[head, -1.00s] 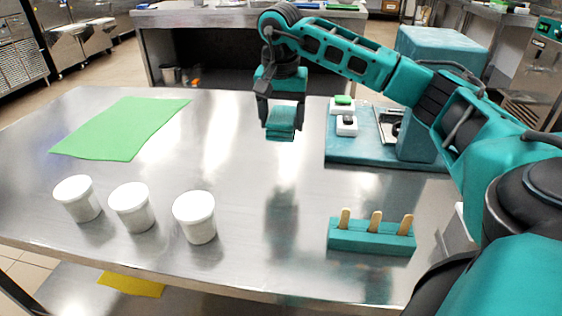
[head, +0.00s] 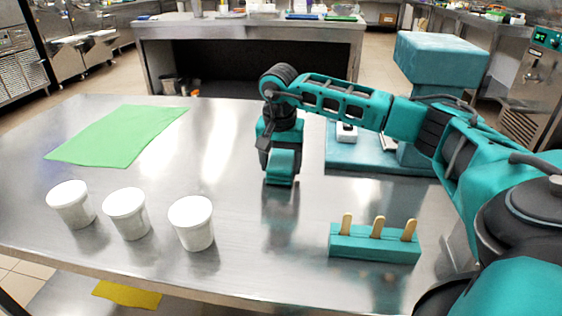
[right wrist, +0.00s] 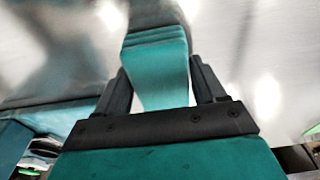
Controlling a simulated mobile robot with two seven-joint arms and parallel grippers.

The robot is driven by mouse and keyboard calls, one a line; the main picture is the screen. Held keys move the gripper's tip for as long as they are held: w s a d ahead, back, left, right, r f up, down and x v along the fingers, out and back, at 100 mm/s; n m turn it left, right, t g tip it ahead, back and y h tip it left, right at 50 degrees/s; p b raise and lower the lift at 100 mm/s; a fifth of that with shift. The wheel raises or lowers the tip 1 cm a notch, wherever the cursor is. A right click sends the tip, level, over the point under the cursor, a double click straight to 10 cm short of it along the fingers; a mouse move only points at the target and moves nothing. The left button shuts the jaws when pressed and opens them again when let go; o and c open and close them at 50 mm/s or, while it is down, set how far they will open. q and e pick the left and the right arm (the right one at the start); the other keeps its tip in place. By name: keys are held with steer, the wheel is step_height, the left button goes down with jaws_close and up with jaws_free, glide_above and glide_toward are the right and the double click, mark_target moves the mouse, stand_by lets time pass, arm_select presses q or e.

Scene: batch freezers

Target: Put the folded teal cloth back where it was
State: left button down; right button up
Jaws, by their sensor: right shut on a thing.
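The folded teal cloth (head: 281,164) hangs between the fingers of my right gripper (head: 280,170), over the middle of the steel table. My right gripper is shut on it and points down. The cloth's lower edge is close to the tabletop; I cannot tell whether it touches. In the right wrist view the folded layers of the cloth (right wrist: 156,62) show between the two dark fingers (right wrist: 160,88). My left gripper is not in view.
A green sheet (head: 118,136) lies at the left of the steel table (head: 330,205). White tubs (head: 191,222) stand at the front left. A teal block with wooden sticks (head: 374,243) stands front right. A teal scale-like device (head: 370,158) is behind my right arm. The table's middle is clear.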

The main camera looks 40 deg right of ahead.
mark_target(280, 165)
steer(key=o, duration=0.9)
steer(key=shift+f, duration=0.1)
steer(key=r+p, duration=0.1)
steer(key=r, duration=0.3)
steer(key=r+p, duration=0.1)
steer(key=r, duration=0.3)
steer(key=s+a+r, duration=0.1)
steer(key=r, duration=0.3)
steer(key=shift+a+r+p, duration=0.1)
steer(key=shift+r+p, duration=0.05)
steer(key=shift+p, duration=0.25)
